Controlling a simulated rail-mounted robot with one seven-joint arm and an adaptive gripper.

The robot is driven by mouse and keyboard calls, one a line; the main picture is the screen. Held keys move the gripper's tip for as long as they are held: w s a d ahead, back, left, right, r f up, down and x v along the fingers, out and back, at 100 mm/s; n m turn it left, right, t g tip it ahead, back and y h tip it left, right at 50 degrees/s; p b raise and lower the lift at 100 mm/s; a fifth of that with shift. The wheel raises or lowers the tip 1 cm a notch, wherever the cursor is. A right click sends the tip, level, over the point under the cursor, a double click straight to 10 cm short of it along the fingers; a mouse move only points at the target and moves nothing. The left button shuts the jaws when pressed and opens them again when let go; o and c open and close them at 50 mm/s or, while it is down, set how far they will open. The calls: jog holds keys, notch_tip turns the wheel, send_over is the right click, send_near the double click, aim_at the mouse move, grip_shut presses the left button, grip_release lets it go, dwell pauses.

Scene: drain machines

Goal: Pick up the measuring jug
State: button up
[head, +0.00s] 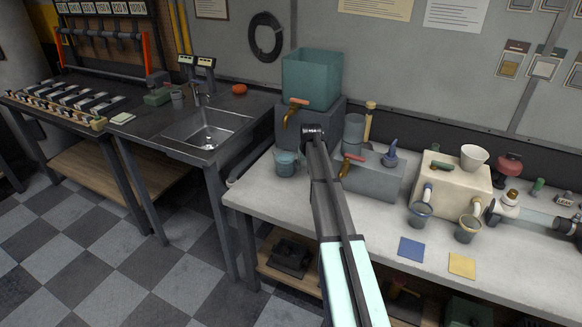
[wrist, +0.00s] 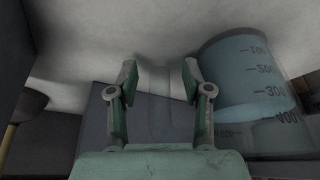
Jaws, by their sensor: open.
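The measuring jug (wrist: 245,80) is a see-through blue vessel with dark scale marks, at the right of the wrist view. In the head view a small blue jug (head: 286,163) stands on the white bench below the copper tap; it looks like the same one. My gripper (wrist: 158,82) is open in the wrist view, its green fingers apart. The jug's body is just right of the right finger. A pale, see-through strip shows between the fingers; I cannot tell whether it is the handle. My arm hides the gripper in the head view.
A teal tank (head: 312,78) on a grey block stands behind my arm. The bench front around the blue card (head: 411,249) is mostly clear.

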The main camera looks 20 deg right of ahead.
jog(key=shift+c, duration=0.4)
grip_shut()
jog(key=shift+w+r, duration=0.1)
jog(key=shift+r+b, duration=0.5)
jog(key=shift+r, duration=4.3)
